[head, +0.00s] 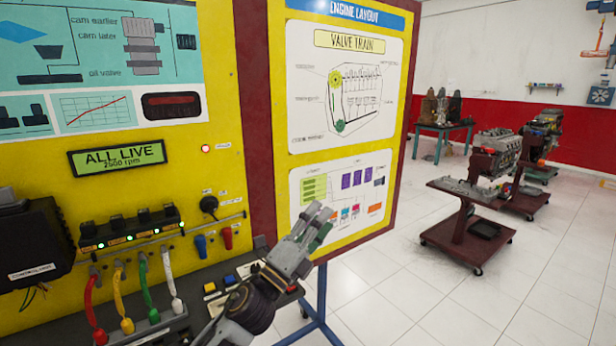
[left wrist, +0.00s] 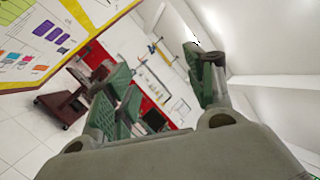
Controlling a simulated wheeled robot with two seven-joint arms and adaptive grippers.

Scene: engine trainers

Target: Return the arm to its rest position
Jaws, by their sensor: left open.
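My left gripper (head: 318,222) is raised in front of the engine layout board (head: 345,140), clear of the trainer bench. In the left wrist view its green-padded fingers (left wrist: 165,90) stand apart with nothing between them. The yellow trainer panel (head: 228,110) is at the left, with a display reading "ALL LIVE 2500 rpm" (head: 116,157). Red, yellow, green and white leads (head: 146,285) hang in a row below several green-lit coils (head: 130,231). My right gripper is not in view.
A black control unit (head: 30,245) is on the panel at the far left. Blue legs (head: 321,295) stand below the board. Engine stands on red wheeled bases (head: 468,240) and a table (head: 441,130) are at the back right. The tiled floor (head: 420,290) between is clear.

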